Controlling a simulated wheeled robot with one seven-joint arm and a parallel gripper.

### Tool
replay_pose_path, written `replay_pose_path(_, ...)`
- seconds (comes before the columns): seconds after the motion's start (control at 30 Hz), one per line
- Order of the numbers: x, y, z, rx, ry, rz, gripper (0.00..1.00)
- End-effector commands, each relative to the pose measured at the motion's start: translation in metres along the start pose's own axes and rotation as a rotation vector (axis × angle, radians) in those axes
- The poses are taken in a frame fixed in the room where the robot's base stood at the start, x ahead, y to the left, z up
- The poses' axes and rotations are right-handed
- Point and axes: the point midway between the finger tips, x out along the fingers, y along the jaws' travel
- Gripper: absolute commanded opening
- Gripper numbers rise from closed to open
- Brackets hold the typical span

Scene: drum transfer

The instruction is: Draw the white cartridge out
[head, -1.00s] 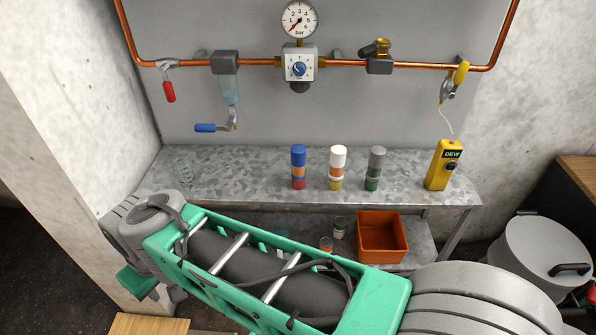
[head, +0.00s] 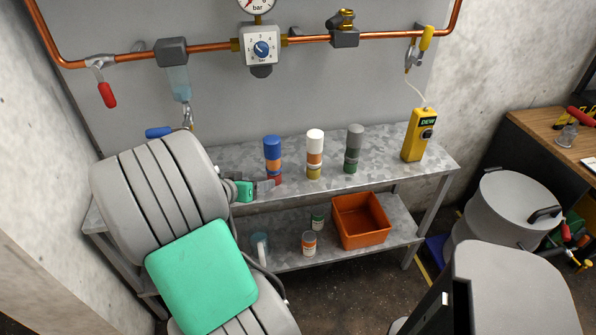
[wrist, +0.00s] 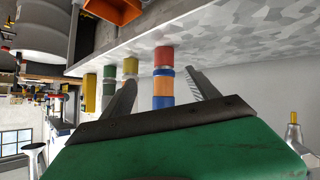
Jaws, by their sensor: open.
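The white-capped cartridge (head: 315,154) stands upright on the upper metal shelf. It has orange and yellow bands below the cap. A blue-capped cartridge (head: 272,155) stands left of it and a grey-capped one (head: 354,148) right of it. My gripper (head: 268,186) is low at the shelf, just left of the blue-capped cartridge. In the wrist view my gripper (wrist: 164,82) is open, and the blue-capped cartridge (wrist: 163,88) shows between its fingers; I cannot tell how far ahead it is. There the white-capped one (wrist: 131,67) is partly hidden behind a finger.
The upper shelf (head: 400,175) has a yellow DEW meter (head: 419,135) at its right end. The lower shelf holds an orange bin (head: 361,220) and small jars (head: 309,243). Copper pipe (head: 210,47) with valves runs along the wall. A grey drum (head: 510,215) stands at right.

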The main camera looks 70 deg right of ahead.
Motion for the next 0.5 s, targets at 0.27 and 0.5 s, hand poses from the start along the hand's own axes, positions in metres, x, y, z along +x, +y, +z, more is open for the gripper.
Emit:
replay_pose_path(0.27,0.084,0.106,-0.042,0.199,0.465,0.210,0.69)
replay_pose_path(0.5,0.083,0.103,-0.068,0.266,0.549,0.151,0.69)
